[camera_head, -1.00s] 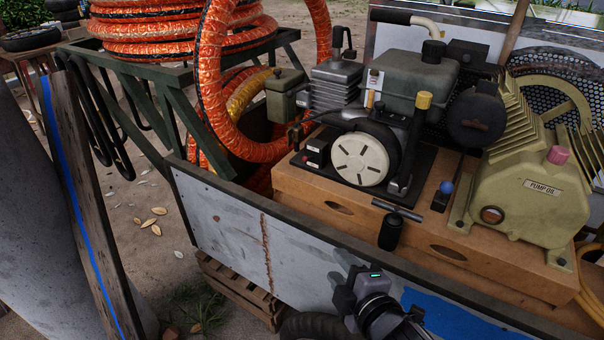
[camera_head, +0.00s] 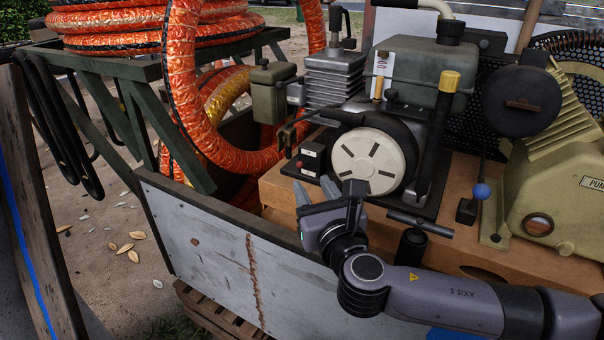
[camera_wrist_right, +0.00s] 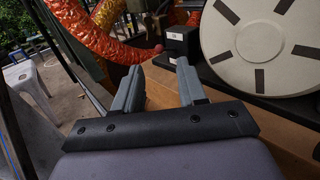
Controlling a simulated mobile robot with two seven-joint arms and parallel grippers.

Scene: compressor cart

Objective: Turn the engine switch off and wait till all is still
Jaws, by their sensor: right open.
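The engine (camera_head: 375,150) sits on a wooden base on the cart, with a round cream recoil cover at its front. A small black switch box (camera_head: 312,158) with a pale label and a small red part stands left of the cover. It also shows in the right wrist view (camera_wrist_right: 182,42), beyond the fingers. My right gripper (camera_head: 315,189) is open and empty, just in front of and below the box, with no clear contact. Its two grey fingers show apart in the wrist view (camera_wrist_right: 160,66). The switch position is too small to tell. My left gripper is out of view.
A grey side panel (camera_head: 215,235) edges the cart below my right arm. A T-handle (camera_head: 420,224) and a blue-knobbed lever (camera_head: 481,192) stand right of my gripper. Orange hose (camera_head: 185,90) coils at the left, and a beige pump (camera_head: 560,180) stands at the right.

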